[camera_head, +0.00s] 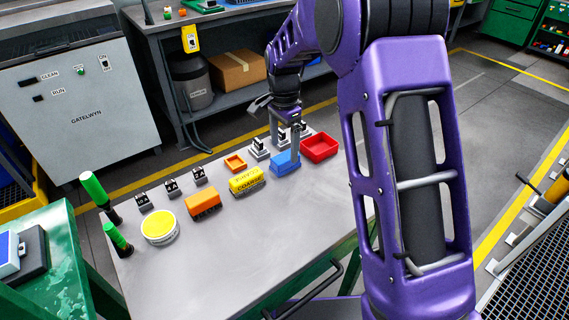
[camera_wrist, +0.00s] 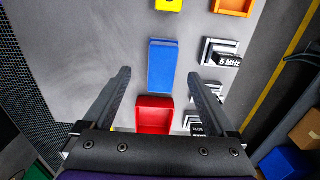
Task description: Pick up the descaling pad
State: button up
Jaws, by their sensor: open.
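A plain blue block (camera_head: 284,164) lies on the grey bench and could be the descaling pad; I cannot read a label on it. A yellow block (camera_head: 246,181) with dark lettering lies to its left, and an orange block (camera_head: 203,203) further left. My gripper (camera_head: 285,140) points down over the blue block, fingers apart and empty. In the wrist view, the blue block (camera_wrist: 161,65) shows between the fingertips of my gripper (camera_wrist: 158,75), with clear space on both sides. I cannot tell the height of the fingertips above it.
A red tray (camera_head: 320,147) stands right of the blue block. Several small metal blocks stand behind it, near an orange tray (camera_head: 236,163). A yellow-lidded round tin (camera_head: 159,226) and green-handled tools (camera_head: 94,188) are at the left. The bench front (camera_head: 260,240) is clear.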

aim_at(285, 157)
jog(key=shift+w+f, duration=0.15)
jog(key=shift+f, duration=1.2)
jog(key=shift+w+f, duration=0.1)
jog(key=shift+f, duration=1.2)
grip_shut()
notch_tip(285, 157, up, 10)
jog(key=shift+r+p, duration=0.1)
jog(key=shift+p, duration=0.2)
